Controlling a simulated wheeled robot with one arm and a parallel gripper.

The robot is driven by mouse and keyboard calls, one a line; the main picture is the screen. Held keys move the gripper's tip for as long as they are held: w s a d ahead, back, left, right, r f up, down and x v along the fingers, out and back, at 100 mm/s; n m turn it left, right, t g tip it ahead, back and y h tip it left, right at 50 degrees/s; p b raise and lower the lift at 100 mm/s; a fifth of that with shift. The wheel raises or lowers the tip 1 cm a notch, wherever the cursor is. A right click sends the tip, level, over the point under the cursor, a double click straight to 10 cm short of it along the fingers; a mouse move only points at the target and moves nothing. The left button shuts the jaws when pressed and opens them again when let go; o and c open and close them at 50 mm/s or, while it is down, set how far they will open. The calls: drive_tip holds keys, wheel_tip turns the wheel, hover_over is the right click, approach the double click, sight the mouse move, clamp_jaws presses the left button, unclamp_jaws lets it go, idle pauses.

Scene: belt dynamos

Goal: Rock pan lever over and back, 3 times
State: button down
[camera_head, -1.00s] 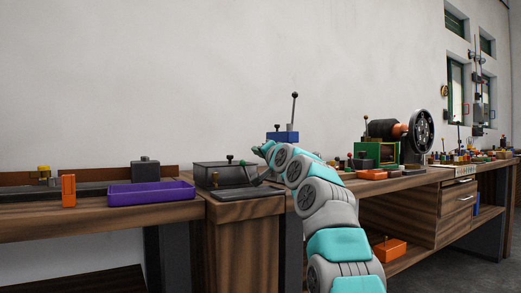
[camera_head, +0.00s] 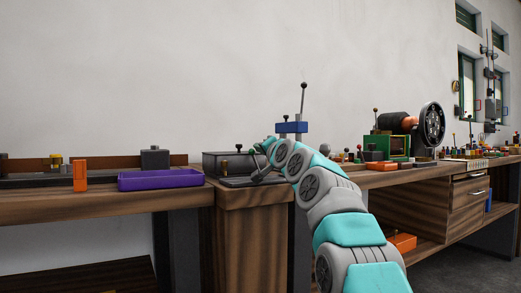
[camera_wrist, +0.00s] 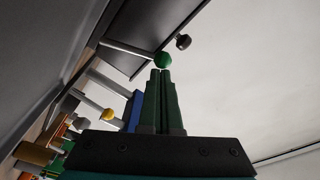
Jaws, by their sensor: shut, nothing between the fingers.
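A lever with a green ball knob (camera_wrist: 162,60) on a metal rod shows in the wrist view, just beyond my fingertips; I take it for the pan lever. My gripper (camera_wrist: 160,73) is shut and empty, its two green fingers together. The tips meet the near edge of the knob in the picture; I cannot tell whether they touch it. A black knob (camera_wrist: 183,42) stands a little beyond to the right. In the head view, the dark box (camera_head: 223,164) sits on the wooden bench, and my gripper is at its right side, partly hidden by my arm.
A blue block (camera_head: 291,127) with a tall ball-topped lever (camera_head: 303,100) stands just behind my arm. A purple tray (camera_head: 160,180) and an orange block (camera_head: 80,175) are to the left. A green-framed machine (camera_head: 388,147) with a dark wheel (camera_head: 432,125) stands to the right.

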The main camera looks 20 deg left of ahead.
drive_tip(key=shift+s+a+f, duration=0.25)
drive_tip(key=shift+s+a, duration=0.1)
drive_tip(key=shift+s, duration=0.2)
drive_tip(key=shift+w+d+r, duration=0.1)
drive_tip(key=shift+w+r, duration=0.15)
drive_tip(key=shift+r, duration=0.1)
drive_tip(key=shift+s+d+r+b, duration=0.25)
drive_tip(key=shift+s+d, duration=0.55)
drive_tip(key=shift+d, duration=0.6)
drive_tip(key=shift+s+d+r+b, duration=0.1)
drive_tip(key=shift+s+d+b, duration=0.2)
drive_tip(key=shift+s+d, duration=0.8)
drive_tip(key=shift+s+d+r+b, duration=0.25)
drive_tip(key=shift+s+d, duration=0.3)
drive_tip(key=shift+d, duration=1.1)
